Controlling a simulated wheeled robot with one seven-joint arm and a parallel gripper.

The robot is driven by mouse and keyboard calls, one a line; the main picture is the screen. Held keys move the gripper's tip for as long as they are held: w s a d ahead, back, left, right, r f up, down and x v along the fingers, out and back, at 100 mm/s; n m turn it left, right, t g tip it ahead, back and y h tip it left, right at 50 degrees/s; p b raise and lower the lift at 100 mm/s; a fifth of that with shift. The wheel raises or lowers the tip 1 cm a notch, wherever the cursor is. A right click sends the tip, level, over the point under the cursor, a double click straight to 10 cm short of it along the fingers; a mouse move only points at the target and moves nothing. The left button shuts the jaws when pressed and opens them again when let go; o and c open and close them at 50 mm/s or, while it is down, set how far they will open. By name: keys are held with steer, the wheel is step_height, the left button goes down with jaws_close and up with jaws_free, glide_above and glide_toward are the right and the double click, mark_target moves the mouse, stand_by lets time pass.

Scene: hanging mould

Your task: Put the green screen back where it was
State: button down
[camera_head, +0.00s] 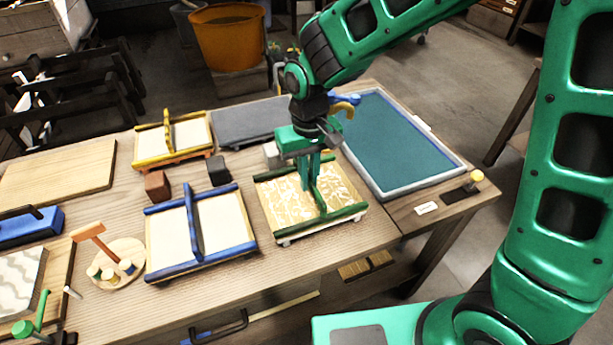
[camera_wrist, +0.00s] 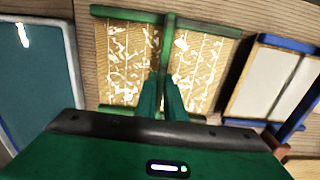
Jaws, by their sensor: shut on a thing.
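The green screen (camera_head: 278,205) is a frame with green end bars, a green centre bar and a yellow panel with a white pattern. It sits near the table's right part in the head view, apparently on small light feet or blocks. My gripper (camera_head: 308,182) points down over it and is shut on the green centre bar. In the wrist view, the fingers of my gripper (camera_wrist: 164,100) meet at the centre bar, and the green screen (camera_wrist: 120,62) spans both sides of it. Whether the screen is lifted is hard to tell.
A blue screen (camera_head: 222,222) lies left of the green one, and a yellow screen (camera_head: 188,134) behind. A dark grey mat (camera_head: 250,122) lies at the back. A teal tray with a pale rim (camera_head: 425,187) is at right. Dark and brown blocks (camera_head: 157,186) stand between the screens.

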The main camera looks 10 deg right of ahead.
steer(key=shift+f, duration=0.1)
steer(key=c, duration=1.9)
jaws_free()
steer(key=shift+o, duration=0.2)
step_height(320, 180, up, 12)
